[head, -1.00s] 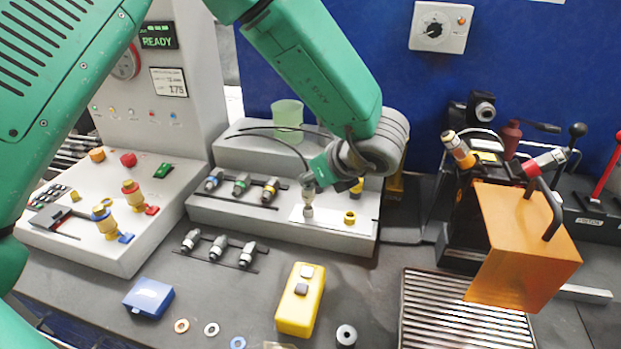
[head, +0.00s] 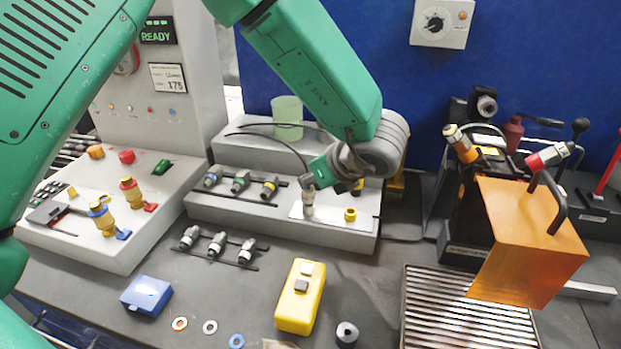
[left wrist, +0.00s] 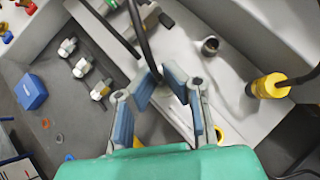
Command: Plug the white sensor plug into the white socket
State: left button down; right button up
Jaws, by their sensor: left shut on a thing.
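My left gripper (head: 310,190) reaches down over the grey panel's white plate (head: 328,222). It is shut on the white sensor plug (head: 308,211), a small pale plug standing roughly upright below the fingertips. In the left wrist view a black cable (left wrist: 141,40) runs down between the blue-padded fingers (left wrist: 160,86), which hide the plug there. The white socket is not visible under the plug; I cannot tell whether the plug is in it or just above. My right gripper is not in view.
A yellow socket ring (head: 350,215) sits on the plate, right of the plug. A yellow plug (left wrist: 268,87) stands behind it. Several plugs (head: 217,244) lie in racks to the left. A yellow box (head: 298,310) and a blue box (head: 145,295) are in front. An orange box (head: 530,240) is at right.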

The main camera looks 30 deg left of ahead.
pick_arm(q)
jog(key=shift+f+b, duration=0.4)
jog(key=shift+f, duration=0.15)
jog(key=c, duration=1.6)
grip_release()
jog(key=shift+r, duration=0.1)
jog(key=v, duration=1.2)
